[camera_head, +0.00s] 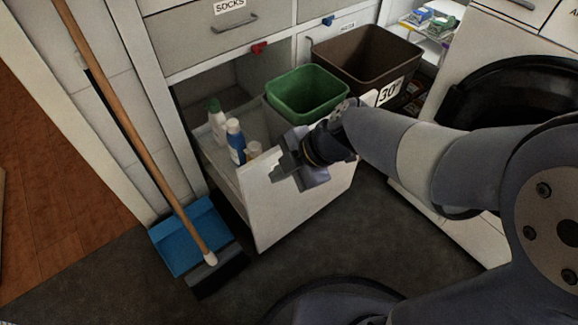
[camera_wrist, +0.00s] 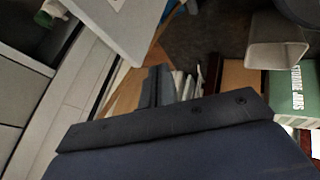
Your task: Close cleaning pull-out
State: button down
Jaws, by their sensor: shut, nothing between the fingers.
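The cleaning pull-out (camera_head: 300,205) stands open below the socks drawer, its pale front panel well out from the cabinet. Inside are a green-capped bottle (camera_head: 216,122), a blue bottle (camera_head: 236,142) and a green bin (camera_head: 306,91). My gripper (camera_head: 284,166) is at the top edge of the front panel, in front of it in the head view; whether it touches cannot be told. In the wrist view the fingers (camera_wrist: 159,86) are together and empty, and a pale panel (camera_wrist: 122,22), likely the pull-out front, lies beyond them.
A broom (camera_head: 130,130) leans left of the pull-out, with a blue dustpan (camera_head: 190,238) on the floor close by. A brown bin (camera_head: 365,62) stands behind at right, near a white front-loading machine (camera_head: 470,190). Dark floor in front is clear.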

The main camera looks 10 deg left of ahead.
aim_at(247, 177)
jog(key=shift+w+a+f+b, duration=0.1)
jog(key=shift+w+a+f, duration=0.4)
jog(key=shift+a, duration=0.4)
jog(key=shift+w+a+f+b, duration=0.15)
jog(key=shift+w+a+f, duration=0.35)
jog(key=shift+a, duration=0.45)
jog(key=shift+w+a+f+b, duration=0.1)
jog(key=shift+w+a+f, duration=0.25)
jog(key=shift+a+f, duration=0.4)
jog(key=shift+a+r, duration=0.1)
jog(key=shift+a, duration=0.05)
